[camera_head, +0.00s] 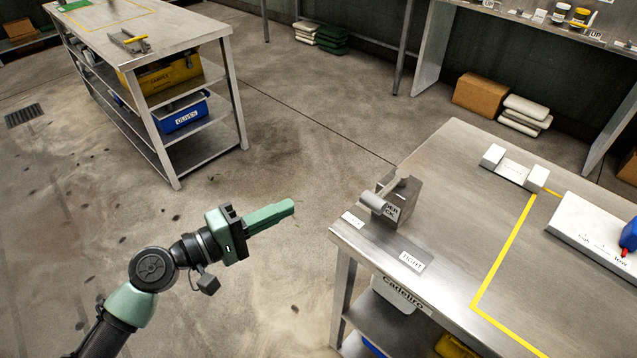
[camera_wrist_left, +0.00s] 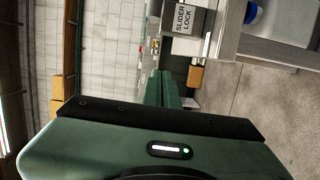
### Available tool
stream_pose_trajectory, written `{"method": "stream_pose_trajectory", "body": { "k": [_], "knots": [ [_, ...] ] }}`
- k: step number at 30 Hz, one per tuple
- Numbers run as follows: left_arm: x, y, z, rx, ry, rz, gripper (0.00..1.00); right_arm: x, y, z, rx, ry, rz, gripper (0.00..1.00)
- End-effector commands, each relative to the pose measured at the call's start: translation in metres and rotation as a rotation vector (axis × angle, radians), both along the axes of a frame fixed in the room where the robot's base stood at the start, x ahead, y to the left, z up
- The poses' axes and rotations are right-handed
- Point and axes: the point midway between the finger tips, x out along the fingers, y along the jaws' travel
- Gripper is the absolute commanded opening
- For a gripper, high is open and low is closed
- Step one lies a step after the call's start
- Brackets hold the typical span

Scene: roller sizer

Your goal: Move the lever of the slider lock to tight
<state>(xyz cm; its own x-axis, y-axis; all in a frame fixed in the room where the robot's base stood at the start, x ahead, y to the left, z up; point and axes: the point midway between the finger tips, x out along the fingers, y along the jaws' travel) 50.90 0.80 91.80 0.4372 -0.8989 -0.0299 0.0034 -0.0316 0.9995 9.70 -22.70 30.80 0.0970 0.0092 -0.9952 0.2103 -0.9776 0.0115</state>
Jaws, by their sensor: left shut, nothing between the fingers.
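The slider lock (camera_head: 408,188) is a grey metal block near the left corner of the steel table. Its lever (camera_head: 374,202) has a pale round grip, which sticks out on the block's left side, nearer the small unreadable label (camera_head: 353,220) than the TIGHT label (camera_head: 411,261). My left gripper (camera_head: 293,207) is shut and empty, in the air left of the table, apart from the lever and pointing toward it. In the left wrist view, the shut fingers (camera_wrist_left: 166,88) show below the SLIDER LOCK label (camera_wrist_left: 183,18). My right gripper is not in view.
The steel table (camera_head: 455,185) has a yellow taped outline and a white block-ended fixture (camera_head: 513,170). Another steel bench (camera_head: 165,40) stands at back left. The floor between is clear.

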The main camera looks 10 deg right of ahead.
Motion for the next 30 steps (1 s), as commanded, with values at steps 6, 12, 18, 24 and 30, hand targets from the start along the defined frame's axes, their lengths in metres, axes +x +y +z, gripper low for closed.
{"method": "stream_pose_trajectory", "body": {
  "k": [6,12,18,24,30],
  "knots": [
    [-0.006,-0.018,0.019,-0.041,0.005,-0.040,0.00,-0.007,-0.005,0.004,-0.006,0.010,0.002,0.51],
    [0.010,-0.052,0.021,-0.039,0.004,-0.038,0.00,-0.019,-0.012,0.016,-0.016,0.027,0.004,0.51],
    [0.028,-0.091,0.020,-0.038,0.004,-0.037,0.00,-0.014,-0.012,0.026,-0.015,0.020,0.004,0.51],
    [0.012,-0.113,0.020,-0.035,0.005,-0.037,0.00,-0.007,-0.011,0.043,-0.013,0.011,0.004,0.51],
    [0.001,-0.121,0.018,-0.036,0.004,-0.035,0.00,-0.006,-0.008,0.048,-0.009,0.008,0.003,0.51]
  ]
}}
